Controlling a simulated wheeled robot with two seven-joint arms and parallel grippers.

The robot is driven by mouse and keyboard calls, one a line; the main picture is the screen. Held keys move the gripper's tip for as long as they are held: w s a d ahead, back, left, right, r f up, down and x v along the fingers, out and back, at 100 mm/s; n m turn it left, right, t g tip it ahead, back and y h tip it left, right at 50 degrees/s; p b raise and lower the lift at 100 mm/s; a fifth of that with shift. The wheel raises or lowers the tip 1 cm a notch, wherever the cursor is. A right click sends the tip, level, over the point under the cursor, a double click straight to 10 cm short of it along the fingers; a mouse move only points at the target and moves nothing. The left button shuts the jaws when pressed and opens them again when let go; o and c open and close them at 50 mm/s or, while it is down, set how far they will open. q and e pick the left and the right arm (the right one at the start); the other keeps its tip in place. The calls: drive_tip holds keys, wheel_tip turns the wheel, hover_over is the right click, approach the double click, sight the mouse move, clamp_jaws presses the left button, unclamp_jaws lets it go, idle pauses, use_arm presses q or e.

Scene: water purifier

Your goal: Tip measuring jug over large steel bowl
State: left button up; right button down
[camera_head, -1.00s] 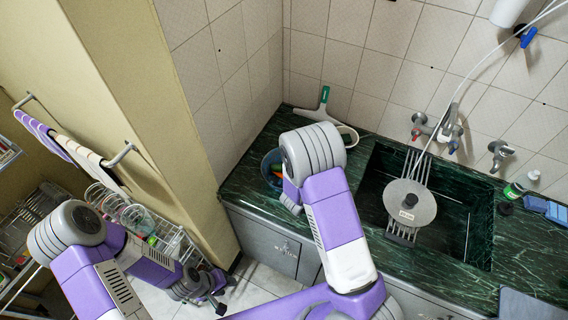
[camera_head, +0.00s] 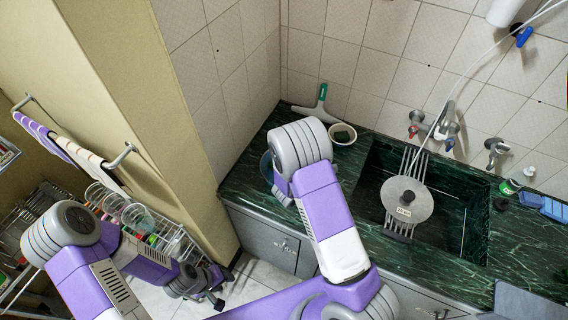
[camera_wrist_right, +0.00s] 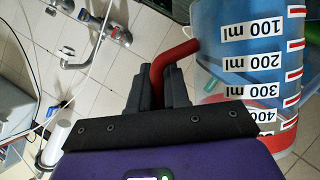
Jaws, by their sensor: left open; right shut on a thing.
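In the right wrist view, my right gripper (camera_wrist_right: 160,82) is shut on the red handle of the measuring jug (camera_wrist_right: 225,45). The jug is blue and see-through, with white volume labels and red marks. Its tilt and contents cannot be told. In the head view, my right arm hides this gripper. A blue round thing (camera_head: 266,166) shows partly behind that arm; I cannot tell whether it is a bowl or the jug. I cannot make out a large steel bowl. My left gripper (camera_head: 214,297) is open, low over the floor, away from the jug.
A grey disc-shaped lid (camera_head: 407,201) with a black knob lies on a rack across the dark sink (camera_head: 460,235). A wire dish rack (camera_head: 170,245) with glasses stands at left.

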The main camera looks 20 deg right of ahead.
drive_tip(key=shift+d+r, duration=0.15)
drive_tip(key=shift+w+a, duration=0.25)
drive_tip(key=shift+s+d+r+p, duration=0.1)
drive_tip(key=shift+p, duration=0.2)
drive_tip(key=shift+n, duration=0.3)
